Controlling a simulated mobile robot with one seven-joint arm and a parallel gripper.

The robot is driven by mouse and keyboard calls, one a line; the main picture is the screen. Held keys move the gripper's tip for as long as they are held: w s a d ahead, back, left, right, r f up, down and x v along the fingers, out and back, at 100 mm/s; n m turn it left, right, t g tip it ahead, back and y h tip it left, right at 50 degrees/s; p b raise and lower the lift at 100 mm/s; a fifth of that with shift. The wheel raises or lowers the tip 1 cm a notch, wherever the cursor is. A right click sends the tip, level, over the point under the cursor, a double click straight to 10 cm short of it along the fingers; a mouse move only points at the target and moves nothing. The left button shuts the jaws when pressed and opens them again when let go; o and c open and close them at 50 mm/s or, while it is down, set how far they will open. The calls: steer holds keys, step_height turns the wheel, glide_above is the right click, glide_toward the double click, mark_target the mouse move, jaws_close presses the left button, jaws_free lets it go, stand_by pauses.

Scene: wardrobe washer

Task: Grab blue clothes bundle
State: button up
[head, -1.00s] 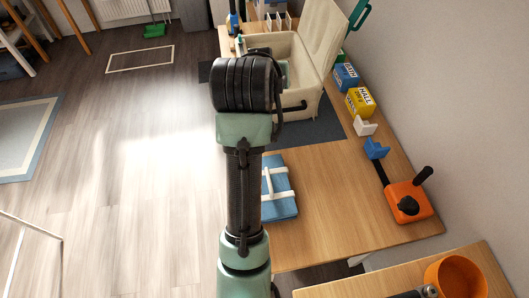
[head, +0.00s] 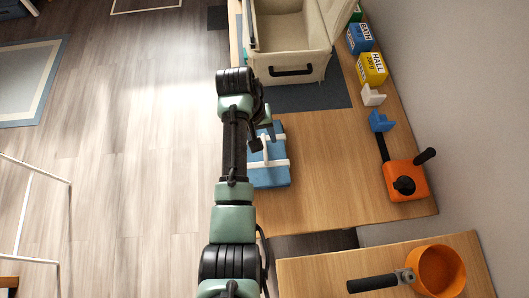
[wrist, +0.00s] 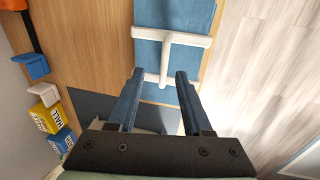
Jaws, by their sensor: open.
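The blue clothes bundle (head: 272,175) lies on the wooden table near its left edge, with white straps and a raised white handle across it. My arm partly hides its left side in the head view. In the wrist view the bundle (wrist: 191,15) is at the top, its white handle (wrist: 168,50) ahead of the fingers. My gripper (wrist: 158,75) is open, its two blue fingers apart on either side of the handle's lower end in the picture. Nothing is held. I cannot tell how high the fingers are above the bundle. In the head view the gripper (head: 268,130) is partly hidden by the arm.
An open cream case (head: 298,70) stands on a dark mat (head: 310,98) behind the bundle. Yellow (head: 371,68) and blue (head: 360,38) boxes, a white holder (head: 372,95) and an orange device (head: 406,181) line the right side. An orange pan (head: 438,270) sits on the nearer table. Table right of the bundle is clear.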

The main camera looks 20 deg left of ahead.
mark_target(265, 152)
steer(key=f, duration=0.5)
steer(key=shift+d, duration=0.2)
jaws_close()
stand_by(1.2)
